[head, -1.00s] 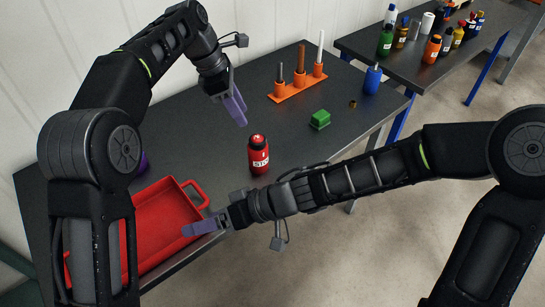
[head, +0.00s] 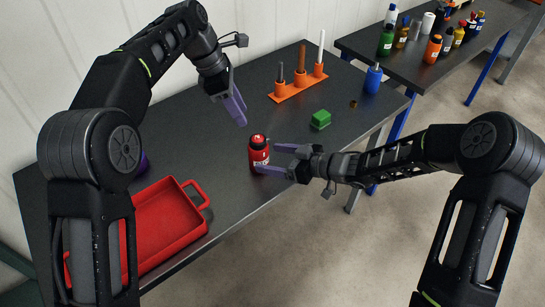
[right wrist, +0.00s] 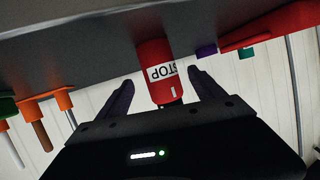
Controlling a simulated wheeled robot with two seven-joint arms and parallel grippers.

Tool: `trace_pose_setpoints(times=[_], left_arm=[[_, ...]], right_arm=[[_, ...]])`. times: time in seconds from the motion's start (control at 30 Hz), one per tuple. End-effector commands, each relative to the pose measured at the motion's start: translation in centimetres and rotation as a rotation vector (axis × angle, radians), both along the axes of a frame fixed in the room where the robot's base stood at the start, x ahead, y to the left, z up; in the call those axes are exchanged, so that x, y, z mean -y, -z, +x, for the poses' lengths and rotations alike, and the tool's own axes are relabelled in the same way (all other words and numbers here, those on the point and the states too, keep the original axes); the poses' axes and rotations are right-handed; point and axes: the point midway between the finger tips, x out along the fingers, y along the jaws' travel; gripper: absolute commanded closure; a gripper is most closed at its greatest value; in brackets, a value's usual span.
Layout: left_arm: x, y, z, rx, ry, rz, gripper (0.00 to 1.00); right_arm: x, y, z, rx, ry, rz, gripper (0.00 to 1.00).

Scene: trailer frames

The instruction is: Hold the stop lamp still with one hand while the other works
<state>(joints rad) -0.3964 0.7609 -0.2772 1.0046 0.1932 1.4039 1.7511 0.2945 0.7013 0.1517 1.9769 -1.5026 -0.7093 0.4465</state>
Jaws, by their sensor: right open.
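The stop lamp (head: 259,149) is a red, bottle-shaped thing with a white label, upright on the dark table. In the right wrist view the lamp (right wrist: 155,58) appears upside down, its STOP label facing the camera. My right gripper (head: 268,158) is open at the lamp's right side, its purple fingers pointing at it. In the right wrist view the lamp lies between the two fingers, with gaps at both sides. My left gripper (head: 237,110) hangs above the table, behind and left of the lamp, apart from it. Its finger gap is not clear.
A red tray (head: 205,222) lies at the table's near left. A green block (head: 320,119), an orange rack (head: 299,85) with upright pegs, and a blue bottle (head: 373,78) stand farther back. A second table (head: 400,63) holds several bottles. Bare tabletop surrounds the lamp.

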Motion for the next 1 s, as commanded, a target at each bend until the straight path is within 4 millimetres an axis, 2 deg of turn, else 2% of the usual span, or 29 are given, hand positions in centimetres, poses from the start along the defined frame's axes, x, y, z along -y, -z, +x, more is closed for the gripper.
trace_pose_setpoints(times=[0.17,0.57,1.0], left_arm=[[0.0,0.0,0.0,0.000,0.001,0.000,0.64],[0.0,0.0,0.0,0.000,0.001,0.000,0.64],[0.0,0.0,0.0,0.000,0.001,0.000,0.64]], right_arm=[[-0.4,0.0,0.3,0.075,-0.046,-0.053,0.22],[-0.8,0.1,0.4,0.074,-0.047,-0.052,0.22],[-5.3,2.1,3.1,0.073,-0.049,-0.052,0.22]])
